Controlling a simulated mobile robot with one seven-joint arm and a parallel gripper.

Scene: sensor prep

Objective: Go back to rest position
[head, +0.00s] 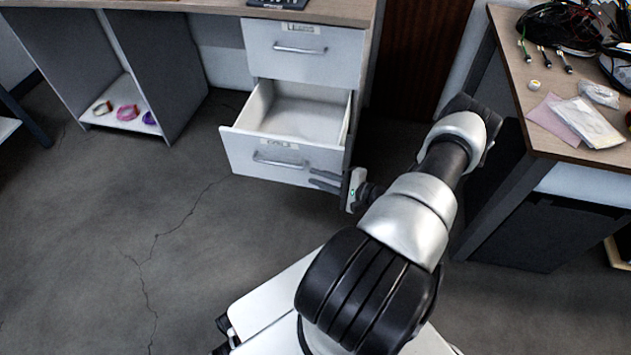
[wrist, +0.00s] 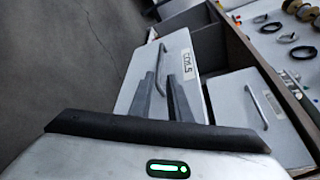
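My gripper (head: 312,177) is in front of the lower drawer (head: 233,150), near the right end of its metal handle (head: 283,163). The drawer is pulled open and looks empty inside. In the wrist view, the two dark fingers of my gripper (wrist: 163,76) are spread apart and point at the drawer's front (wrist: 137,86). Nothing is held between them. The handle is partly hidden behind the fingers there, and I cannot tell whether they touch it. My arm reaches out from the right side of my base.
The upper drawer (head: 303,61) is shut. A side table (head: 508,70) with cables, packets and a pink sheet stands at the right, close to my arm. A shelf (head: 110,120) with several tape rolls is at the left. The floor (head: 130,235) at front left is clear.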

